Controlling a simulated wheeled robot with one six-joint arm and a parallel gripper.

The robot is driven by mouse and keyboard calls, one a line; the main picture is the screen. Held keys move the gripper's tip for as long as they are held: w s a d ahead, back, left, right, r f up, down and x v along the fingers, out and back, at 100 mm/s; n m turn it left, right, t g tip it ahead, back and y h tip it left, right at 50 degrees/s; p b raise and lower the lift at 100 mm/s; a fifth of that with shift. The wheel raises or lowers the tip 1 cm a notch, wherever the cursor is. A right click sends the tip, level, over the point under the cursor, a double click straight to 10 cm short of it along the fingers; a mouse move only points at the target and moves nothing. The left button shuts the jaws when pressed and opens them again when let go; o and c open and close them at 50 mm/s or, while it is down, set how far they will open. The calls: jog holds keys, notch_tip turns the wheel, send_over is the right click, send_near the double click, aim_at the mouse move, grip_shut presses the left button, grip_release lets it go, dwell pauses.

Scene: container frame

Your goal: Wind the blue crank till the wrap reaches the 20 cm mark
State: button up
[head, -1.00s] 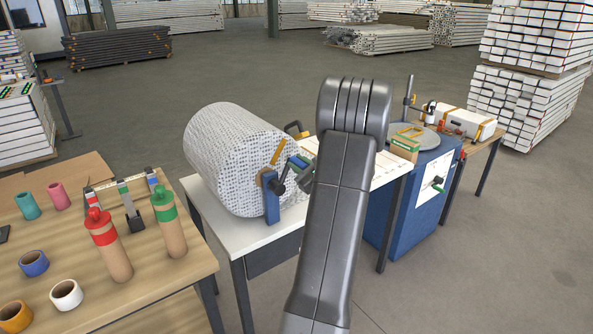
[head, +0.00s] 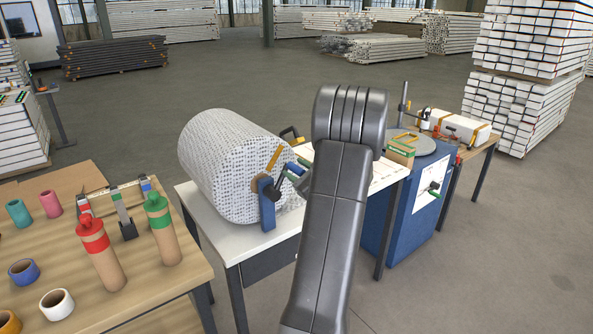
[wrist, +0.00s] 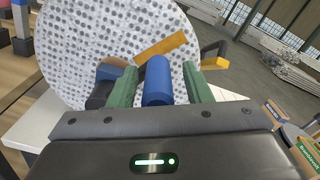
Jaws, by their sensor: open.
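A large roll of white wrap with grey dots (head: 225,160) lies on the white table in the head view; it fills the back of the wrist view (wrist: 85,45). A blue upright (head: 267,203) stands at its near end. The blue crank handle (wrist: 157,82) shows between the two green fingers of my gripper (wrist: 158,72). The fingers are open, one on each side of it, with small gaps visible. An orange strip (wrist: 161,46) lies across the roll's face behind the handle. In the head view my arm hides most of the gripper. I cannot read any 20 cm mark.
A wooden table (head: 180,286) at the left holds a red-banded bottle (head: 101,255), a green-banded bottle (head: 163,230) and tape rolls. A blue cabinet (head: 405,210) with a turntable stands to the right. Open floor lies at the front right.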

jog(key=b+v, duration=0.3)
jog(key=v, duration=1)
jog(key=shift+s+d, duration=0.2)
jog(key=shift+s, duration=0.05)
jog(key=p+x, duration=0.3)
jog(key=x, duration=1.1)
jog(key=shift+a, duration=0.1)
jog(key=shift+s+r+p, duration=0.1)
jog(key=shift+p, duration=0.4)
jog(key=shift+f+b, duration=0.2)
jog(key=shift+b, duration=0.15)
